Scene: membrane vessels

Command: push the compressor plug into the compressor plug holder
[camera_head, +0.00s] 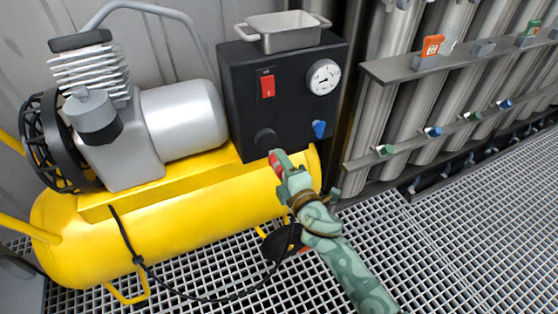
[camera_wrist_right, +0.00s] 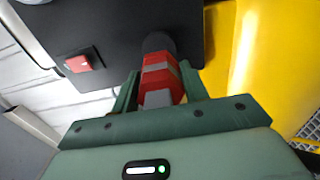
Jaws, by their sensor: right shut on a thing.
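The compressor plug (camera_head: 274,157) is red with a grey part, and its cable runs down from my gripper. My right gripper (camera_head: 282,170), pale green, is shut on it just below and in front of the black box. The compressor plug holder (camera_head: 265,139) is a round black socket low on the box's front. In the right wrist view the plug (camera_wrist_right: 160,72) sits between the two fingers of my gripper (camera_wrist_right: 160,88). Its far end meets or overlaps the dark holder (camera_wrist_right: 158,42), in line with it. I cannot tell whether it is inside. My left gripper is not in view.
The black control box (camera_head: 240,110) carries a red switch (camera_head: 267,85), a gauge (camera_head: 323,77), a blue valve (camera_head: 319,128) and a metal tray (camera_head: 285,40). The yellow compressor tank (camera_head: 170,215) lies below. A rack of membrane vessels (camera_head: 420,95) stands right; the grating floor is open.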

